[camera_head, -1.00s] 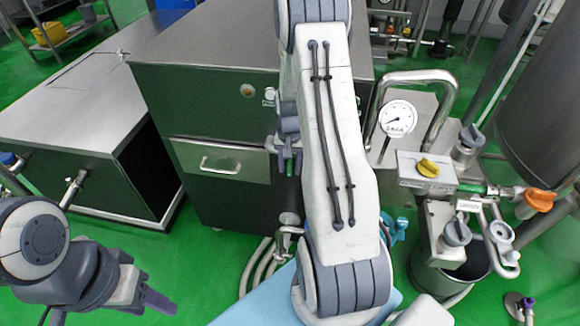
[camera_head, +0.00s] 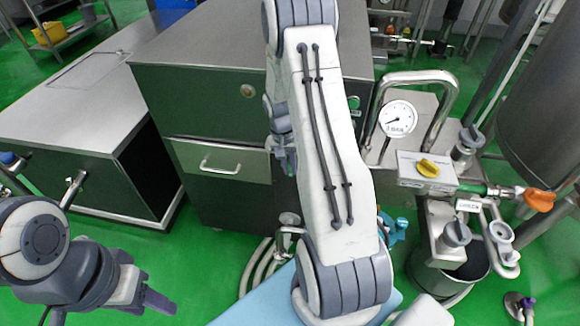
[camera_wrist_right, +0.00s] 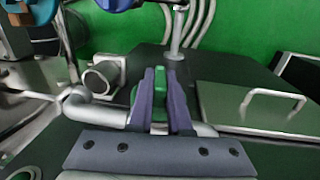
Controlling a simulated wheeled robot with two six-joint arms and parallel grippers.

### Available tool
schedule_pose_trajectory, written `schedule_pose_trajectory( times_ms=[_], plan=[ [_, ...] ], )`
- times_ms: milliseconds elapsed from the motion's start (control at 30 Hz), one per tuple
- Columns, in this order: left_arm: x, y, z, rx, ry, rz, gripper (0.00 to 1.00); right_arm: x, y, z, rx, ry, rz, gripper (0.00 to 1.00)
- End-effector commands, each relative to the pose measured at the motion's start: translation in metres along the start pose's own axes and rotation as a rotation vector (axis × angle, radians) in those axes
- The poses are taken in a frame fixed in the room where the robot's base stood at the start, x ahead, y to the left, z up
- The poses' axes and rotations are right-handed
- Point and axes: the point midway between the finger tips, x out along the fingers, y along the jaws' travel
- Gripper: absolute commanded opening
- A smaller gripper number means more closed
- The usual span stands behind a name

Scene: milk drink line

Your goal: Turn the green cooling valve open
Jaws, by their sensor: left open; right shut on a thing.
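The green cooling valve handle (camera_wrist_right: 159,76) shows in the right wrist view as a green strip between the two fingers of my right gripper (camera_wrist_right: 162,92), which is shut on it. A metal pipe (camera_wrist_right: 95,110) runs behind the fingers. In the head view my right gripper (camera_head: 284,158) is at the front of the dark steel cabinet (camera_head: 205,95), partly covered by my own right arm. The handle cannot be made out clearly there. My left gripper (camera_head: 120,303) is open and empty at the lower left, over the green floor.
A drawer with a handle (camera_head: 220,166) is left of my right gripper. To the right are a pressure gauge (camera_head: 397,118), a yellow knob (camera_head: 428,168), an orange knob (camera_head: 540,200) and a metal bucket (camera_head: 452,284). Green floor is free at lower left.

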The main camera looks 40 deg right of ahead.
Motion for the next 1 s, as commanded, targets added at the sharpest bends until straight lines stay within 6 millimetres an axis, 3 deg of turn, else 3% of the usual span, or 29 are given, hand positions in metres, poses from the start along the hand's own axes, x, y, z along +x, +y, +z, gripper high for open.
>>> schedule_pose_trajectory(
  times_ms=[1000],
  plan=[
    [0.058,-0.004,0.003,0.0,0.0,0.0,0.5,0.008,-0.007,-0.001,0.0,0.005,0.939,0.0]
  ],
)
